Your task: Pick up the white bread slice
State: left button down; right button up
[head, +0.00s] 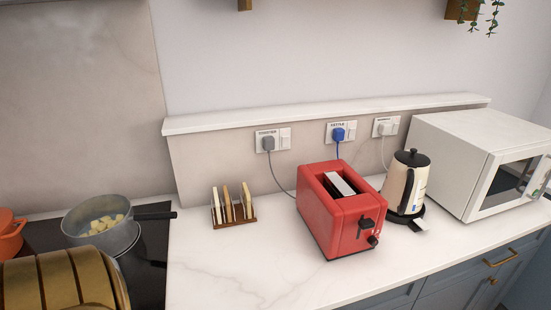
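A small brown rack (236,222) stands on the white worktop, left of the toaster. It holds several upright slices side by side. The leftmost slice (216,205) is the palest, nearly white. A darker tan slice (227,203) stands in the middle, and a light tan slice (246,201) stands on the right. I see the slices mostly edge-on, so their faces are largely hidden.
A red toaster (333,222) stands right of the rack, then a cream kettle (398,190) and a white microwave (460,150). A pot (120,238) of pale chunks sits on the black hob at left. The worktop (225,270) before the rack is clear.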

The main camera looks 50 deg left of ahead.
aim_at(215, 188)
jog(key=k+j+u, duration=0.25)
jog(key=j+u, duration=0.2)
jog(key=j, duration=0.15)
jog(key=u, duration=1.15)
